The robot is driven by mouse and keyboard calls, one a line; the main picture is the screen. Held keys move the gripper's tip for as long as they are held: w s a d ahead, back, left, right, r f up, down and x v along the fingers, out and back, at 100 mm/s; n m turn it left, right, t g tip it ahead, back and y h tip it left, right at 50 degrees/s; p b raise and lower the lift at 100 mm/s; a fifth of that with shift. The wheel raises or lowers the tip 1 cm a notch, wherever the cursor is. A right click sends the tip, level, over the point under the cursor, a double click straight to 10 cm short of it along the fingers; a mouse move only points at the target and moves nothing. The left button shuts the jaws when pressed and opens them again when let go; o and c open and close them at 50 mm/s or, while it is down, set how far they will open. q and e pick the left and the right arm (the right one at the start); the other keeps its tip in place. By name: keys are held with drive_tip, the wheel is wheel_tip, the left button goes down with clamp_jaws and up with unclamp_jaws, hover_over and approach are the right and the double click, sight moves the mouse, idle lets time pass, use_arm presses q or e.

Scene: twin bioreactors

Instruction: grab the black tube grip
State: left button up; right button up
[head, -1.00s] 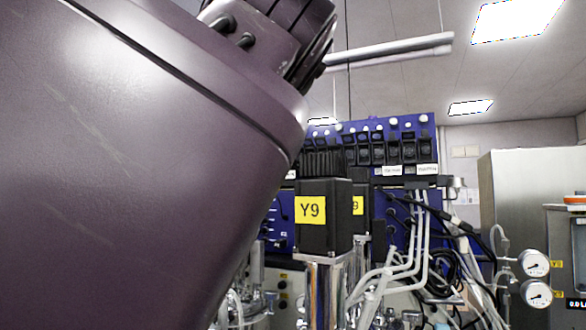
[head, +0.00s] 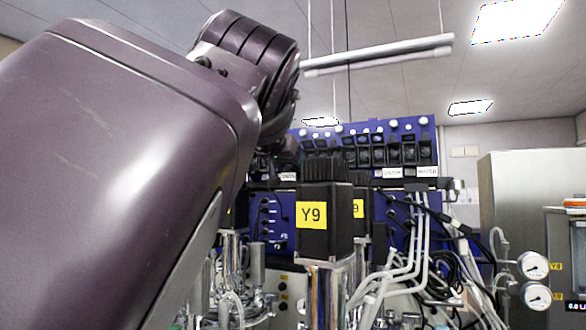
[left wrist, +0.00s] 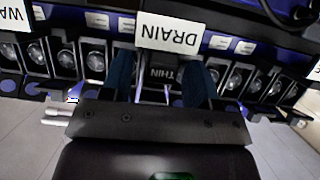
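A row of black tube grips (head: 379,152) runs along the upper part of the blue panel in the head view. In the left wrist view, one black piece marked THIN (left wrist: 165,75) sits below the DRAIN label, which appears upside down. My left gripper (left wrist: 159,82) has its two dark blue fingers apart, one on each side of this piece. I cannot tell whether they touch it. In the head view my left gripper (head: 272,160) is small and dark in front of the panel's left end, partly hidden by my arm. My right gripper is out of view.
A black motor block labelled Y9 (head: 325,218) stands on a steel column in front of the panel. Clear tubes (head: 420,245) and black cables hang to its right. Pressure gauges (head: 535,265) and a steel cabinet (head: 520,185) are at the right. A lamp bar (head: 380,55) hangs above.

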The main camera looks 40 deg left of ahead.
use_arm(q)
drive_tip(key=c, duration=0.9)
